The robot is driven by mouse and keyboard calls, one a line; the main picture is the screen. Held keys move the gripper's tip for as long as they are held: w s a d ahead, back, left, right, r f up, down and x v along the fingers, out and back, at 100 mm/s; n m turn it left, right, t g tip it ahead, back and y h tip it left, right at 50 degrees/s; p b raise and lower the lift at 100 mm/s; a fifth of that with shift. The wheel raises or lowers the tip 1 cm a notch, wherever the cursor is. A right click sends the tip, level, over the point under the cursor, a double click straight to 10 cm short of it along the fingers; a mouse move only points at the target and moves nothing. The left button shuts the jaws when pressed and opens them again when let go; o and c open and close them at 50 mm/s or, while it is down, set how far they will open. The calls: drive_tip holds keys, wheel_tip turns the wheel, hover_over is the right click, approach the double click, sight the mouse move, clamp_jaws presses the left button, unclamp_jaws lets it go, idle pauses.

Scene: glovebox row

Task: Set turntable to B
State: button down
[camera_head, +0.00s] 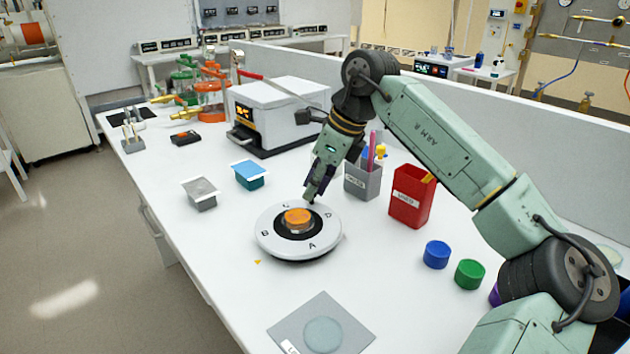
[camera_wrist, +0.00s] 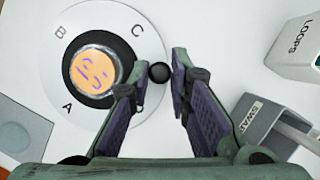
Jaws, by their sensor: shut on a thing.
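The turntable (camera_head: 270,246) is a white disc with a black centre, lettered A, B, C and D around its rim. An orange-topped round piece (camera_head: 298,217) sits at its middle; in the wrist view it (camera_wrist: 95,72) bears purple marks. A small orange triangle (camera_head: 257,262) lies on the table by the rim, between letters B and A. A small black knob (camera_wrist: 159,72) stands near the rim, between C and D. My gripper (camera_head: 311,199) is shut on this knob, with one finger on each side. In the wrist view my gripper hides D.
A grey bin (camera_head: 361,184) and a red bin (camera_head: 408,200) stand behind and right of the turntable. Blue (camera_head: 436,254) and green (camera_head: 469,274) round pieces are at right. Grey (camera_head: 201,196) and blue (camera_head: 249,177) small boxes are at left. A grey mat (camera_head: 284,336) lies in front.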

drive_tip(key=shift+w+a+n+g+p, duration=0.2)
drive_tip(key=shift+a+n+p, duration=0.25)
drive_tip(key=shift+n, duration=0.3)
drive_tip(key=shift+w+a+n+g+p, duration=0.1)
drive_tip(key=shift+a+n+g+p, duration=0.25)
drive_tip(key=shift+n, duration=0.4)
drive_tip(key=shift+a, duration=0.15)
drive_tip(key=c, duration=1.5)
unclamp_jaws()
drive_tip(key=v, duration=1.2)
